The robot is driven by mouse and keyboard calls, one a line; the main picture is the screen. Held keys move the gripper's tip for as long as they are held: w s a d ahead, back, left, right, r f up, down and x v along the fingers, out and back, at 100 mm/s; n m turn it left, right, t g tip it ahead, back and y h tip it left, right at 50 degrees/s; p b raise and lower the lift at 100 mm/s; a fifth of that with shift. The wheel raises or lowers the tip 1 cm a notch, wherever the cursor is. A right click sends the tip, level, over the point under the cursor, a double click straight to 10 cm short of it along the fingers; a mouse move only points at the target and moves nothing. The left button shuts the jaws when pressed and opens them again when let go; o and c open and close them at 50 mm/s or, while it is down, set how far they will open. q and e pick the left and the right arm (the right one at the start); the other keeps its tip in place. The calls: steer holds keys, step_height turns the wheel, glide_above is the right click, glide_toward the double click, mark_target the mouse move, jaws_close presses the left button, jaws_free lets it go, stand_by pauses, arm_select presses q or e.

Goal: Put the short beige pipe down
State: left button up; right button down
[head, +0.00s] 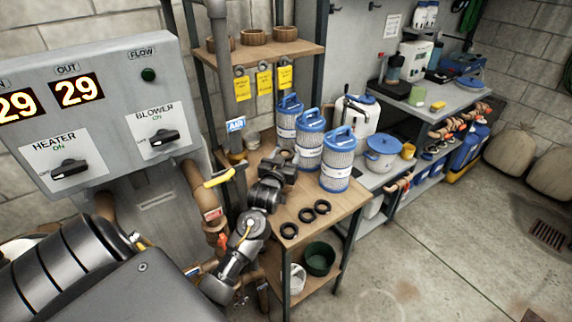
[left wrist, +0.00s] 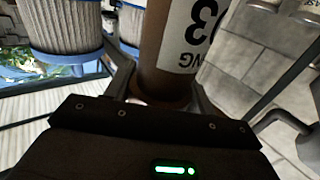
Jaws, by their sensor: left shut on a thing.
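My left gripper (head: 284,165) is over the back left part of the wooden bench (head: 335,212), left of the blue-topped filters. In the left wrist view my left gripper (left wrist: 160,98) is shut on the short beige pipe (left wrist: 168,55). The pipe looks brown in this light and carries a white label with large dark figures. In the head view the gripper hides most of the pipe, and I cannot tell whether its lower end touches the bench. My right gripper is not in view.
Several blue-topped filters (head: 308,144) stand close to the right of the gripper. Black rings (head: 307,215) lie on the bench's front part. A yellow-handled valve (head: 219,178) and pipework are on the left. A shelf (head: 265,52) with wooden rings is above.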

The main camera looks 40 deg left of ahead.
arm_select(q)
step_height(320, 180, down, 3)
steer(key=shift+f+p, duration=0.15)
steer(key=shift+p, duration=0.15)
steer(key=shift+f, duration=0.2)
steer(key=shift+f, duration=0.15)
steer(key=o, duration=1.6)
